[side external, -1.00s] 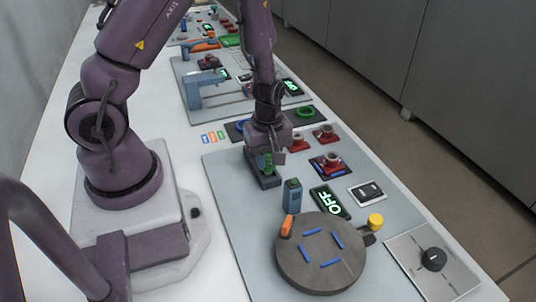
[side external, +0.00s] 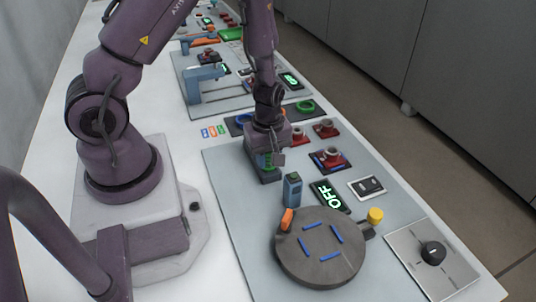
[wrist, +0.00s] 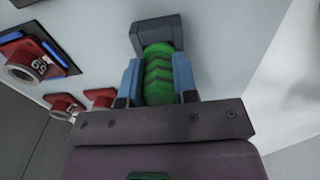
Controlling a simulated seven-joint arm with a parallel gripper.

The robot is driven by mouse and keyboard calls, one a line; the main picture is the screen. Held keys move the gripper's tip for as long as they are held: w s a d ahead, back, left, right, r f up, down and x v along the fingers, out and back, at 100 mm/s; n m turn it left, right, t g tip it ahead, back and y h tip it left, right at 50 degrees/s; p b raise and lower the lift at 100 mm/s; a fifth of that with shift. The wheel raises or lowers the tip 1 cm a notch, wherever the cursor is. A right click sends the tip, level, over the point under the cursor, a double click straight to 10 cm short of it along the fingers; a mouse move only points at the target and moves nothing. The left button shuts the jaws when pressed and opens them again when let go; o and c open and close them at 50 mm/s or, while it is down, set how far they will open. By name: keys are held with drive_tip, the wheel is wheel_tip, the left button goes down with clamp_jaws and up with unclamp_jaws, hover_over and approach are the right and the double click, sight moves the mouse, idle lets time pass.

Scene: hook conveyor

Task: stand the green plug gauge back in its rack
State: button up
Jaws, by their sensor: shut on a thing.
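The green plug gauge (side external: 266,160) is between the fingers of my gripper (side external: 267,165), which is shut on it. In the wrist view the ridged green gauge (wrist: 158,75) shows between two blue fingers (wrist: 158,88). In the wrist view the rack (wrist: 158,27) lies just beyond the far end of the gauge. I cannot tell whether the gauge's lower end is inside the rack or just above it.
A round turntable (side external: 320,252) with an orange piece is in front. The grey plate left of the rack is clear.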

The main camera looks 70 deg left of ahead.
idle(0.4)
drive_tip(key=o, duration=1.4)
drive_tip(key=shift+r, duration=3.5)
